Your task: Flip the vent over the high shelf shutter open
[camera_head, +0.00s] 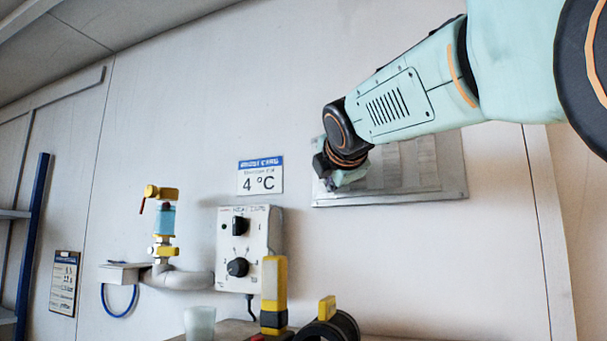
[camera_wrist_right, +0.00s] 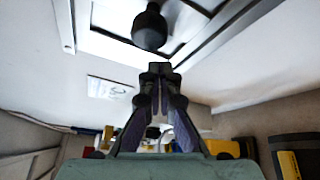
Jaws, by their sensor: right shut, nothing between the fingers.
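The vent (camera_head: 447,187) is a grey metal framed panel high on the wall in the head view, with my right arm across its upper left part. My right gripper (camera_head: 326,176) is at the vent's left side, partly hidden by its own wrist. In the right wrist view the gripper's fingertips (camera_wrist_right: 160,69) are together and empty, just below a dark rounded knob (camera_wrist_right: 150,29) in front of the vent frame (camera_wrist_right: 110,48). I cannot tell whether the fingertips touch anything, or how far the flap is open. My left gripper is not in view.
A control box (camera_head: 247,246) with two black knobs is on the wall below a 4 °C sign (camera_head: 260,175). A pipe with yellow valves (camera_head: 163,252) is at the left. Yellow-black items (camera_head: 274,290) and a cup (camera_head: 200,322) are below.

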